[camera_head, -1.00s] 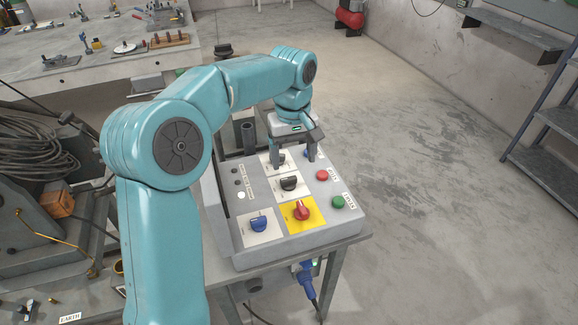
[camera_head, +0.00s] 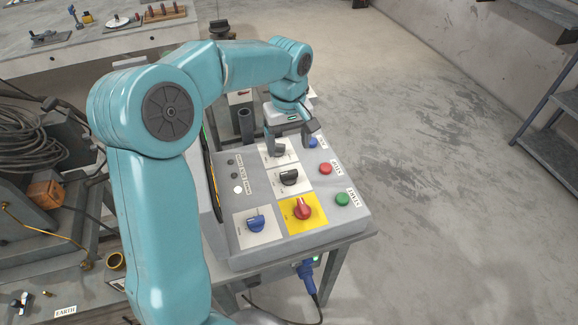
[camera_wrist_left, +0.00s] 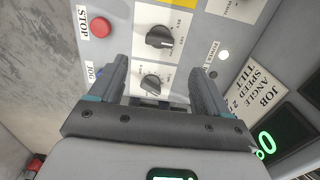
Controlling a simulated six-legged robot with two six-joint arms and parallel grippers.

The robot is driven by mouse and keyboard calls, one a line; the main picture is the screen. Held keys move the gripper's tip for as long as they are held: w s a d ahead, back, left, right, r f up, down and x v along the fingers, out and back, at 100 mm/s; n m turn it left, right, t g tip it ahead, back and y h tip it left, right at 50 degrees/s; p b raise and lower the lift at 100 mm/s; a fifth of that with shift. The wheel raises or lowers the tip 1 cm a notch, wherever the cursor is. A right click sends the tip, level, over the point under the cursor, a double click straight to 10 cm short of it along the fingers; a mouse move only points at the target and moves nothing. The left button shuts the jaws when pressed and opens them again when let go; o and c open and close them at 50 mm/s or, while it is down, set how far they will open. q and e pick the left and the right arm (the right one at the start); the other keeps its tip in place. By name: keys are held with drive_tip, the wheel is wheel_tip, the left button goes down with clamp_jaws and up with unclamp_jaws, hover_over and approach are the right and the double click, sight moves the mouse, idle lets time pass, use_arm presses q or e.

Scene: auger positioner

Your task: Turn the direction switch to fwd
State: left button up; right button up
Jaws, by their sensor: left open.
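The grey control panel (camera_head: 262,252) stands on a metal table. My right gripper is out of view.
A red knob on a yellow plate (camera_head: 303,209) and a blue knob (camera_head: 256,223) sit at the near end. Red stop (camera_head: 325,168) and green (camera_head: 342,199) buttons line the right edge, with a blue button (camera_head: 312,142) behind them. Floor right of the table is clear.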

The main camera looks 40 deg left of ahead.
sight(289, 172)
use_arm(q)
wheel_tip(289, 172, down, 10)
drive_tip(key=shift+w+d+r, duration=0.1)
drive_tip(key=shift+d+r, duration=0.05)
drive_tip(key=shift+s+r, duration=0.1)
drive_tip(key=shift+s, duration=0.1)
drive_tip(key=shift+w, duration=0.1)
drive_tip(key=c, duration=1)
drive_tip(key=shift+c, duration=0.2)
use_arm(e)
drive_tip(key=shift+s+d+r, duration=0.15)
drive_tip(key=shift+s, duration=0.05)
